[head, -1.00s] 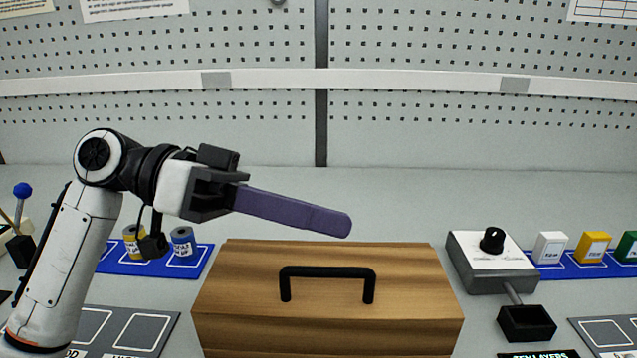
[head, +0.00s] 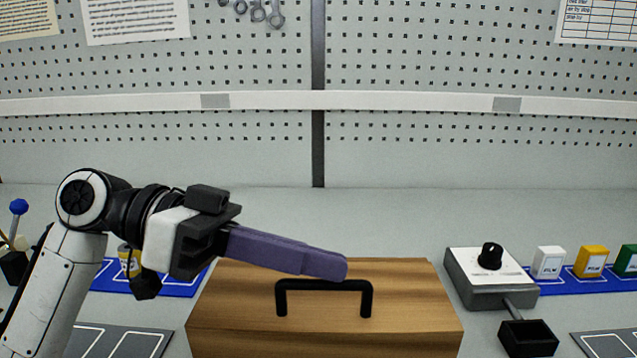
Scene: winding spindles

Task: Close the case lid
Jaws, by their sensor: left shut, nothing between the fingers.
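The case (head: 410,325) is a wooden box at the bottom middle of the head view. Its lid (head: 400,280) lies flat on top and looks closed, with a black handle (head: 324,284) near its front edge. My left gripper (head: 340,267) has long purple fingers shut together with nothing between them. The fingers reach from the left across the back of the lid, and their tips overlap the handle's top in the picture. I cannot tell whether they touch the lid. My right gripper is out of view.
A grey box with a black knob (head: 490,256) and a small black tray (head: 528,338) stand to the right. White, yellow and green blocks sit on a blue mat behind. A yellow spool (head: 129,260) stands left, partly behind my arm. A pegboard wall closes the back.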

